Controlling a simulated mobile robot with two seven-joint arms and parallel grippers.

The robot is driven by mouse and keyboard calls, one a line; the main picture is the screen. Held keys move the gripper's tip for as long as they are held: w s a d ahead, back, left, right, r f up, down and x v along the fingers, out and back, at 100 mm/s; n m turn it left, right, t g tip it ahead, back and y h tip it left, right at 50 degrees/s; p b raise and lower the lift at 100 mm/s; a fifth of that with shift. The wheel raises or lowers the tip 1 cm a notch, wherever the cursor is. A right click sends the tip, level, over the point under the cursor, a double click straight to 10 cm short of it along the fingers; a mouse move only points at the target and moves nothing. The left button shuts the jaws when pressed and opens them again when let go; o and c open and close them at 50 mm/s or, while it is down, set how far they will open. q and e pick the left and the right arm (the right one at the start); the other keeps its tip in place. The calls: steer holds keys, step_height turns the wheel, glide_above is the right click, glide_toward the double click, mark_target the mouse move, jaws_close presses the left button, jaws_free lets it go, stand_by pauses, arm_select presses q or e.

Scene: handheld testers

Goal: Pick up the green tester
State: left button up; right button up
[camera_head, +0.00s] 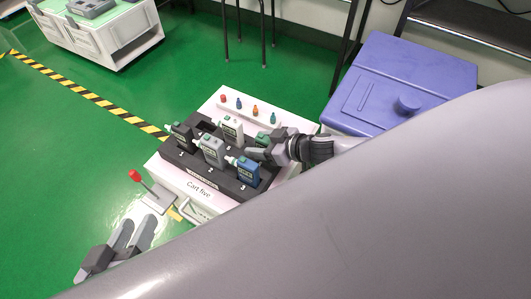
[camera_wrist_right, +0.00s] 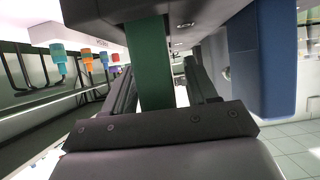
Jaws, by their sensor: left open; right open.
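The green tester (camera_head: 263,139) stands in the black rack (camera_head: 196,164) on the white cart, partly hidden by my right gripper (camera_head: 258,150). In the right wrist view the tester's green body (camera_wrist_right: 152,65) lies between the two dark fingers of the open gripper (camera_wrist_right: 165,85); I cannot tell whether either finger touches it. My left gripper (camera_head: 134,232) is open and empty, low over the green floor at the left, away from the cart.
A grey tester (camera_head: 212,150), a white tester (camera_head: 232,129), a black tester (camera_head: 181,137) and a blue tester (camera_head: 247,169) stand close by in the rack. Several small coloured pieces sit on a white strip (camera_head: 236,105) behind. A blue-purple bin (camera_head: 420,75) stands right of the cart.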

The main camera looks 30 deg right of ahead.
steer(key=shift+c, duration=0.3)
steer(key=c, duration=1)
jaws_close()
steer(key=shift+r, duration=0.1)
